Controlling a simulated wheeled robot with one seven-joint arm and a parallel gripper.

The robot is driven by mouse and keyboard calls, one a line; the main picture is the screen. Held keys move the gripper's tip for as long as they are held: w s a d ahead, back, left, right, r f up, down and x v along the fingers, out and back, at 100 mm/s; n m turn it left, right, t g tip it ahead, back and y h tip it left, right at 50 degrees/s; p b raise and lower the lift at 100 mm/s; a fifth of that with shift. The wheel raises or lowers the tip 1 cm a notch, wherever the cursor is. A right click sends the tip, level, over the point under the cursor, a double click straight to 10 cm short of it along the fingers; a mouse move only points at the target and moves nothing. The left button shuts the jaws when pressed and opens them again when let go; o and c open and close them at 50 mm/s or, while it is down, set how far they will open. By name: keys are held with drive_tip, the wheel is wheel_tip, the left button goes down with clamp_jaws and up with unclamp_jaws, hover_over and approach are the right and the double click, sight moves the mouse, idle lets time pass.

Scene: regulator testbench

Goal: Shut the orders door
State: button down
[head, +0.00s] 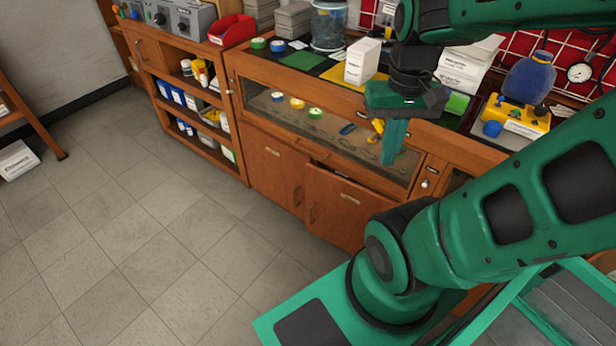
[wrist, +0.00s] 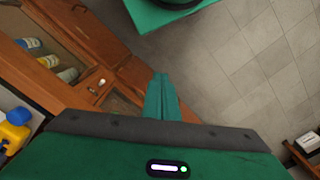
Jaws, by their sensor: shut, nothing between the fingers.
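Two wooden lower doors show on the workbench in the head view. The left door (head: 272,168) looks flush with the front. The right door (head: 345,207) stands slightly ajar, with a dark gap along its top edge. Each bears a small label too small to read, so I cannot tell for certain which is the orders door. My gripper (head: 393,150) is shut and empty, its fingers pointing down in front of the glass-fronted display, above and right of the ajar door. In the wrist view the gripper's fingers (wrist: 162,92) are together. My arm hides the bench's right part.
An open shelf unit (head: 197,100) with boxes and bottles stands at the left. The tiled floor (head: 130,230) before the bench is clear. Bottles (wrist: 48,62) lie behind a wooden frame.

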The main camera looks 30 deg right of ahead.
drive_tip(key=w+d+f+m+g+h, duration=0.1)
drive_tip(key=w+d+f+m+h, duration=0.15)
drive_tip(key=w+m, duration=0.7)
drive_tip(key=w+a+f+m+g+h, duration=0.1)
drive_tip(key=w+a+f+m+h, duration=0.15)
drive_tip(key=w+f+m, duration=1.1)
drive_tip(key=w+a+f+h, duration=0.1)
drive_tip(key=w+a+f, duration=0.1)
drive_tip(key=w+f, duration=0.55)
drive_tip(key=w+a+f+h, duration=0.15)
drive_tip(key=w+f, duration=0.25)
drive_tip(key=f, duration=0.7)
drive_tip(key=shift+d+f, duration=2)
drive_tip(key=shift+d, duration=0.2)
drive_tip(key=shift+d+f, duration=2)
drive_tip(key=shift+d, duration=0.15)
